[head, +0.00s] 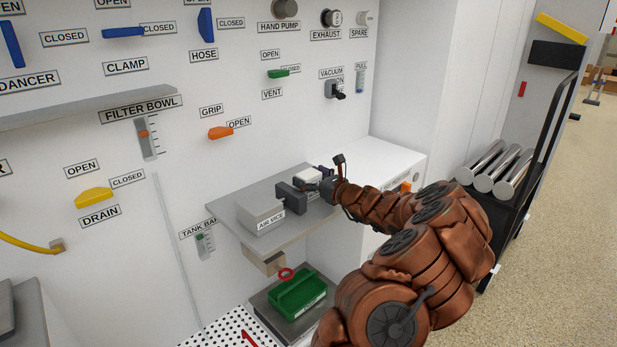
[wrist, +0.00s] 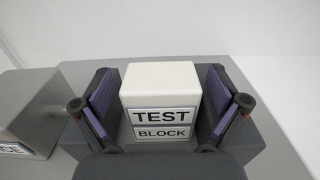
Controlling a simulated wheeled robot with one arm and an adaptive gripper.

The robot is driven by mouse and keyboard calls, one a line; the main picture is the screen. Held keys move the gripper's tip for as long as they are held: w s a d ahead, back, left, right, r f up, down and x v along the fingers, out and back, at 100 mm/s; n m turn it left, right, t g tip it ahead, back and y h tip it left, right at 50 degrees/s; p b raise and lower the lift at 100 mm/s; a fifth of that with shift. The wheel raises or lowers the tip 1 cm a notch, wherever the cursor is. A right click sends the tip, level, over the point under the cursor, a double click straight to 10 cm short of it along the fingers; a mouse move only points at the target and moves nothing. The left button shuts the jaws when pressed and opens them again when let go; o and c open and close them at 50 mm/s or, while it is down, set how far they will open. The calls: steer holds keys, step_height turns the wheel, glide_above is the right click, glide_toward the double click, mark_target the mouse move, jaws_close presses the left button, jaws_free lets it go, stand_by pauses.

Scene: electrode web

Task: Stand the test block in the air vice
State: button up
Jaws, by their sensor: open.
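The white test block (wrist: 160,88) stands upright in the wrist view, with its TEST BLOCK label facing the camera. My gripper (wrist: 158,100) is open, with one purple-padded finger on each side of the block and small gaps visible. In the head view the block (head: 306,175) shows pale at my gripper (head: 319,180), above the grey shelf. The air vice (head: 261,215) is a light grey box with a dark jaw, just left of the block. The vice body also shows at the left of the wrist view (wrist: 25,110). My fingers partly hide whether the block is between the vice jaws.
The grey shelf (head: 232,232) carries the vice. The orange grip lever (head: 220,132) is on the white wall panel above. A green tray (head: 298,294) sits lower down. A black cart with metal cylinders (head: 483,163) stands at the right.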

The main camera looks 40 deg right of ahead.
steer(key=s, duration=1.1)
steer(key=shift+s+p, duration=0.35)
steer(key=shift+p, duration=0.05)
steer(key=shift+a, duration=0.15)
